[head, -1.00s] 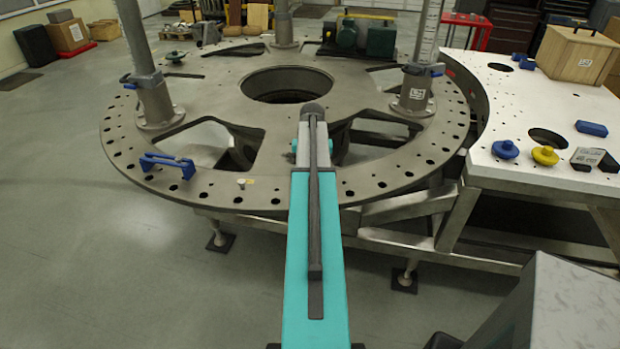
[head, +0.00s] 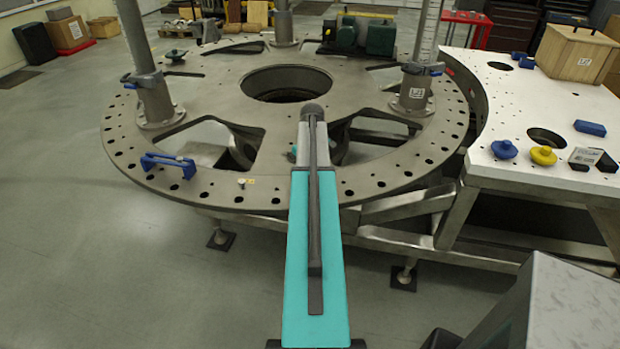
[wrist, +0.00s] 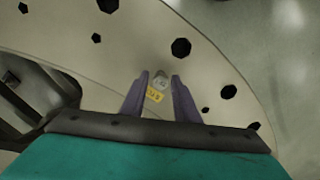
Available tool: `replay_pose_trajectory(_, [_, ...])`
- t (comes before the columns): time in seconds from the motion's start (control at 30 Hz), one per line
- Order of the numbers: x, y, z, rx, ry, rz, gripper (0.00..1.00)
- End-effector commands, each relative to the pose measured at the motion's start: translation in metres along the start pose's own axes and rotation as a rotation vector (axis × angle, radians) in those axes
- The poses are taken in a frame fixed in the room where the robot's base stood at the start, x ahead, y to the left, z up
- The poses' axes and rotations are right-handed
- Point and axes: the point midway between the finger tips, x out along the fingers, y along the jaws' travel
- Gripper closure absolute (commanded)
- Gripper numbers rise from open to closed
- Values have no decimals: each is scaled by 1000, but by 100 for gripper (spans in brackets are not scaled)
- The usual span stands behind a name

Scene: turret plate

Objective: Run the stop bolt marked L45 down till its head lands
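The stop bolt (wrist: 160,81) shows in the wrist view as a small pale round head on the grey turret plate (wrist: 120,60). A yellow tag (wrist: 154,95) sits beside it; its marking is too small to read surely. In the head view the bolt (head: 242,182) stands near the plate's front rim with the tag (head: 251,181) to its right. My gripper (wrist: 160,77) is open, its two purple-grey fingers apart, one on each side of the bolt in the wrist view. I cannot tell its height above the bolt. In the head view my arm hides most of the gripper.
A blue handle-shaped bracket (head: 168,164) stands on the plate left of the bolt. Posts (head: 153,98) rise from the plate. A white side table (head: 500,175) at right holds blue and yellow knobs and a wooden box (head: 577,54). Rim holes surround the bolt.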

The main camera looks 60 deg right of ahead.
Motion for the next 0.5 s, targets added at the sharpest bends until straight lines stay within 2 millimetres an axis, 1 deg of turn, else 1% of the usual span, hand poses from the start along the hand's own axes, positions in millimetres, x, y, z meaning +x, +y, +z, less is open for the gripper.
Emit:
replay_pose_trajectory(0.23, [0, 0, 0, -141, 0, 0, 72])
replay_pose_trajectory(0.5, [0, 0, 0, -206, 0, 0, 72])
